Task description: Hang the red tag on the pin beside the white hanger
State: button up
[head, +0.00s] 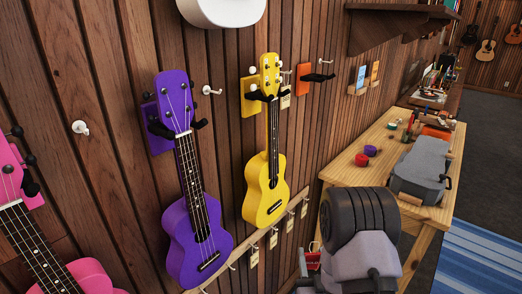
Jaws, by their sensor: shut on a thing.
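A small red piece with a pale loop above it, which looks like the red tag (313,258), shows at the bottom, just left of my arm. My gripper (304,264) is mostly hidden behind my arm; a dark part shows beside the red piece, and it is shut on it. White pins stick out of the wood wall: one left of the purple ukulele (80,127), one right of its head (209,90), one near the yellow ukulele (252,71) and one beside the empty orange hanger (322,61). I cannot make out a white hanger.
Purple (198,240), yellow (265,185) and pink (90,277) ukuleles hang on the wall; a white one (222,8) is cut off above. Several pale tags hang on a low rail (240,250). A wooden bench (345,168) with a grey case (422,168) stands right.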

dwell(0.4)
jog(key=s+a+f+n+g+y, duration=0.2)
jog(key=a+f+n+y, duration=0.3)
jog(key=a+f+y, duration=0.55)
jog(key=s+a+f+n+g+y, duration=0.1)
jog(key=s+a+f+n+g, duration=0.1)
jog(key=s+a+f, duration=0.2)
jog(key=s+a+f+n+g+y, duration=0.2)
jog(key=s+a+f+n, duration=0.1)
jog(key=f, duration=0.5)
jog(key=shift+s+a+f, duration=0.4)
jog(key=shift+s, duration=0.5)
